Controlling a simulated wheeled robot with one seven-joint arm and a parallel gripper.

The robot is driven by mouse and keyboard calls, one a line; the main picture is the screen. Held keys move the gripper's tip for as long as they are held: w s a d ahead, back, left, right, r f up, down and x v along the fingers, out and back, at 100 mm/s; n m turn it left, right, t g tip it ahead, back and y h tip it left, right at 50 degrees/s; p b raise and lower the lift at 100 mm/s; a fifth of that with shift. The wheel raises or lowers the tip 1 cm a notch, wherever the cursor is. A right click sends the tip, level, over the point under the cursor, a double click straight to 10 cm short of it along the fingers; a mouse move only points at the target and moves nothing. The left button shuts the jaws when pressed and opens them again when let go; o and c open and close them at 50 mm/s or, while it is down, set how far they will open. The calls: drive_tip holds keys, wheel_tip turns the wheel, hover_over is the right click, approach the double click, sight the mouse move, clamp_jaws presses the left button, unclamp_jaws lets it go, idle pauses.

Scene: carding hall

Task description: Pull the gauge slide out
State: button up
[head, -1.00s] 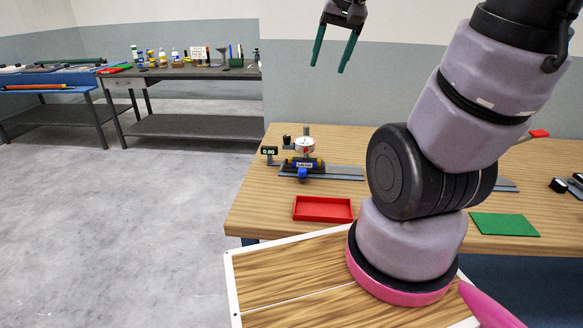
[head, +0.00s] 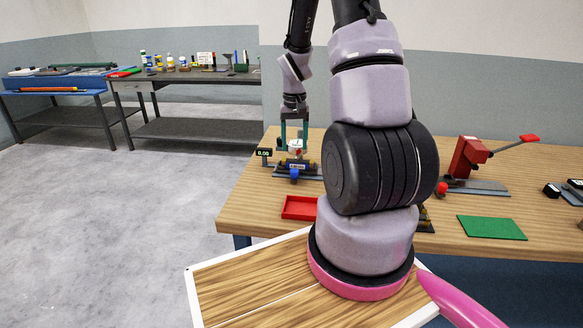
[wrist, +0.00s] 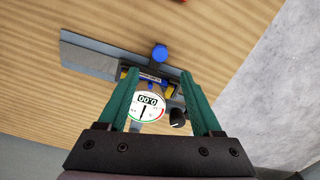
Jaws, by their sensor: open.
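The gauge slide (head: 295,167) is a small carriage with a blue knob on its front, on a grey rail on the wooden table. A round dial with a white face (wrist: 147,106) stands on it, and a small black readout (head: 264,152) is to its left. In the wrist view the blue knob (wrist: 159,53) lies beyond the fingertips, and the grey rail (wrist: 88,56) runs out to the left. My gripper (head: 293,145) is open, pointing down over the gauge, with its green fingers on either side of the dial in the picture. I cannot tell whether they touch it.
A red tray (head: 299,208) lies in front of the gauge. A red press with a lever (head: 468,157) and a green mat (head: 491,227) are to the right. My arm hides the middle of the table. A grey bench (head: 190,78) stands at the back left.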

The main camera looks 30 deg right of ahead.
sight(294, 170)
wheel_tip(294, 170, down, 9)
idle(0.3)
clamp_jaws()
idle(1.4)
